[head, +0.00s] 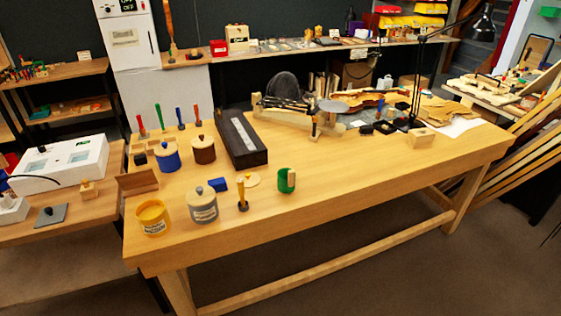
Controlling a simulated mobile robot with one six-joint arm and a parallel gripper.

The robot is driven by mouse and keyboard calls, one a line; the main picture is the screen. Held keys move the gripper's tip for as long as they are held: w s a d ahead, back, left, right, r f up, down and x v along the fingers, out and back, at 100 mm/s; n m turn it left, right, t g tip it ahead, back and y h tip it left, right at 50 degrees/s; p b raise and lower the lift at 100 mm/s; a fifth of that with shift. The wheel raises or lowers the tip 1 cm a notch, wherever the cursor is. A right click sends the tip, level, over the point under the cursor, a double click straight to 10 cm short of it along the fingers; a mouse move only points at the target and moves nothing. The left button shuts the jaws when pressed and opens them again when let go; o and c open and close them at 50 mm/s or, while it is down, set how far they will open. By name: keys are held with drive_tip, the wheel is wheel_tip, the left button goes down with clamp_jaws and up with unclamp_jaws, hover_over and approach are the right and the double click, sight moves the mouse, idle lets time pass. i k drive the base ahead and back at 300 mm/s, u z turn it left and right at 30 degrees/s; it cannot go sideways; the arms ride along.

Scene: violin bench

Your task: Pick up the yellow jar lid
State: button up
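A yellow jar (153,219) with a pale label stands at the front left corner of the bench. Its round top looks yellow-tan, with no knob showing; I cannot tell whether a lid is on it. A flat, round, pale wooden disc (254,180), which looks like a loose lid, lies on the bench between a blue block (218,184) and a green cup (286,180). My gripper is not in view.
A grey lidded jar (203,204) stands right of the yellow jar, with a small upright tool (242,194) beside it. Blue (167,158) and brown (203,150) lidded jars and a long black box (241,138) stand behind. The bench's front right (370,185) is clear.

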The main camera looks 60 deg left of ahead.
sight(251, 180)
drive_tip(key=u, duration=3.05)
drive_tip(key=k, duration=0.75)
drive_tip(key=i, duration=0.75)
drive_tip(key=u, duration=0.1)
